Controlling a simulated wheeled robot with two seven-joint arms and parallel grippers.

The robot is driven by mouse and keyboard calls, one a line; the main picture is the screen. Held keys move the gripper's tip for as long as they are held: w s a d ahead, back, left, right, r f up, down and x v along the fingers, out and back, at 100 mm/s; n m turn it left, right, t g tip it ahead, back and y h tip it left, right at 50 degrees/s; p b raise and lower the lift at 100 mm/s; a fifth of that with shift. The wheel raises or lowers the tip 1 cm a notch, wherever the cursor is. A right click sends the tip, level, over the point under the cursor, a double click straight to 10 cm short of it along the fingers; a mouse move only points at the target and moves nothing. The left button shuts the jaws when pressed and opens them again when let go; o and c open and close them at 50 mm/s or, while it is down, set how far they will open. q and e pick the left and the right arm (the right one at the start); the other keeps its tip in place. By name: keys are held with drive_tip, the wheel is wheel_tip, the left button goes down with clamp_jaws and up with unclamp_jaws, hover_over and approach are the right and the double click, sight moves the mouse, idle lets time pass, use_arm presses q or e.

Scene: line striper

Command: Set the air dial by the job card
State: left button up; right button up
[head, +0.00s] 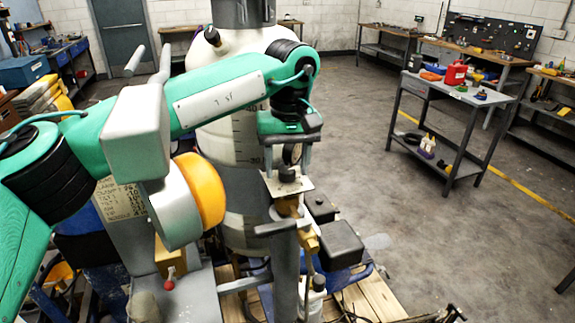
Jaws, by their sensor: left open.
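My left gripper (288,158) is in the middle of the picture, pointing down at the end of my green arm. It is open and stands just above a small dark knob (287,175) on a pale metal plate (297,186). I cannot tell whether the fingers touch the knob. A round gauge face, partly hidden, shows behind the fingers. The job card (120,201) is a tan card with handwritten lines at left, partly covered by grey parts in front; its writing is too small to read surely. My right gripper is not in view.
A large white tank (234,140) stands right behind my arm. A yellow-orange disc on a grey housing (206,190) is left of the gripper. Brass fittings (305,235) and black boxes (340,243) sit below right. A grey cart (445,150) stands beyond clear floor at right.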

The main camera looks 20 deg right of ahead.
sight(290, 170)
use_arm(q)
wheel_tip(290, 170, up, 13)
drive_tip(key=b, duration=0.2)
drive_tip(key=shift+d+r, duration=0.2)
drive_tip(key=shift+d, duration=0.05)
